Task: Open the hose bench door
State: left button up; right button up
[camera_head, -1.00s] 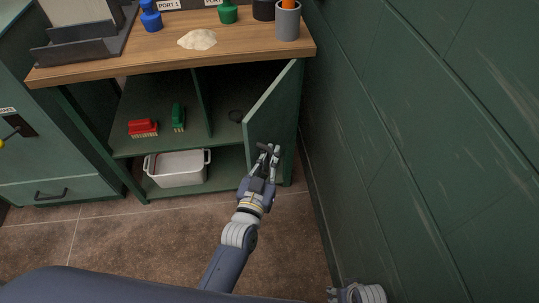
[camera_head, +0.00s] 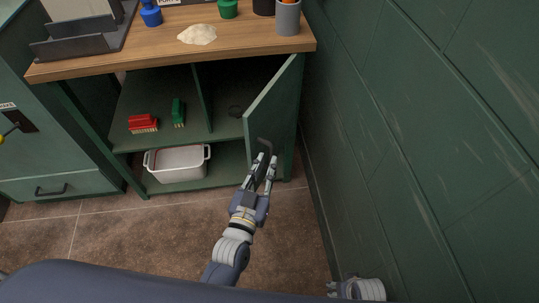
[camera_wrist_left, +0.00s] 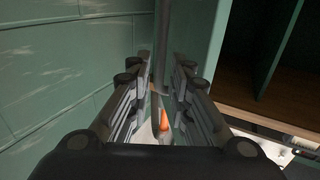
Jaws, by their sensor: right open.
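The green hose bench door (camera_head: 272,108) stands swung outward on the right side of the bench, with the compartments behind it exposed. Its dark bar handle (camera_head: 266,142) is on the door face towards the wall. My left gripper (camera_head: 264,161) is just below the handle, with its fingers apart. In the left wrist view, the left gripper's fingers (camera_wrist_left: 160,85) have a gap between them, and a dark upright bar, apparently the handle (camera_wrist_left: 162,40), shows beyond the tips. My right gripper (camera_head: 338,288) shows only partly at the bottom edge, away from the door.
The bench's wooden top (camera_head: 130,57) carries a pale powder heap (camera_head: 197,35) and a grey cup (camera_head: 288,18). A red brush (camera_head: 143,122), a green brush (camera_head: 178,111) and a white bin (camera_head: 178,165) sit inside. The green wall (camera_head: 400,130) stands close on the right; the floor in front is clear.

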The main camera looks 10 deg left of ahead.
pick_arm(q)
jog(key=s+a, duration=0.1)
jog(key=s, duration=0.6)
jog(key=shift+a, duration=0.2)
